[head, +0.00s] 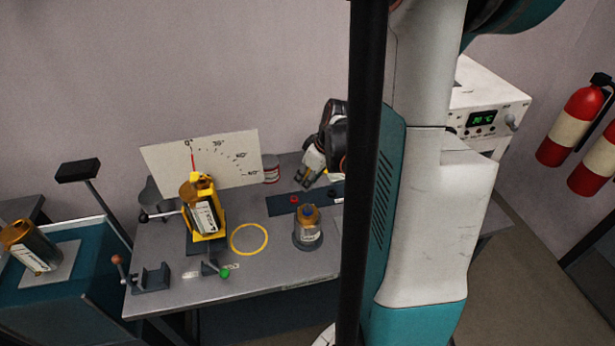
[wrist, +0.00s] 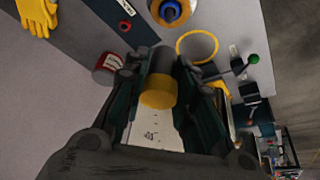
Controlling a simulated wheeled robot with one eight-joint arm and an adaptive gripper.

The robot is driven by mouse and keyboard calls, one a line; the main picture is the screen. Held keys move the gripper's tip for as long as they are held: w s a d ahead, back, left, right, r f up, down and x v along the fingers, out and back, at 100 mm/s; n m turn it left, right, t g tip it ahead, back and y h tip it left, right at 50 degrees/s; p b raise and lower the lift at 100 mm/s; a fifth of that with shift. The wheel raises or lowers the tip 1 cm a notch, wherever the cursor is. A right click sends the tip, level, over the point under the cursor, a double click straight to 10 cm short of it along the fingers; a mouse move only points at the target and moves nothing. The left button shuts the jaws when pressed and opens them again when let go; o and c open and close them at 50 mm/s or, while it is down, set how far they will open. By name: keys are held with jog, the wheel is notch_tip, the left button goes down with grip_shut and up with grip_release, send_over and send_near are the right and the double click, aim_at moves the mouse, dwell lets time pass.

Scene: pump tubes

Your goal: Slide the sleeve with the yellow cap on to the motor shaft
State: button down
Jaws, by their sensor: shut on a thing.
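In the wrist view my gripper (wrist: 163,88) is shut on the sleeve, a dark cylinder (wrist: 161,62) with a yellow cap (wrist: 158,92). The yellow end faces the camera, and the sleeve sits between the two fingers. In the head view my gripper (head: 314,168) is above the back right of the grey table, partly behind my dark arm and the black post. The sleeve cannot be made out there. I cannot tell which part is the motor shaft in either view.
On the table (head: 280,278) stand an angle board (head: 222,160), a tilted amber bottle in a yellow holder (head: 203,212), an upright amber bottle (head: 307,232), a red-and-white can (head: 271,168) and a green-knobbed clamp (head: 215,268). The yellow ring marking (head: 249,253) is empty.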

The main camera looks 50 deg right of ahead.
jog(key=b, duration=0.5)
send_over(308, 204)
jog(key=shift+f, duration=2.95)
jog(key=shift+f+b, duration=1.35)
jog(key=shift+b, duration=0.3)
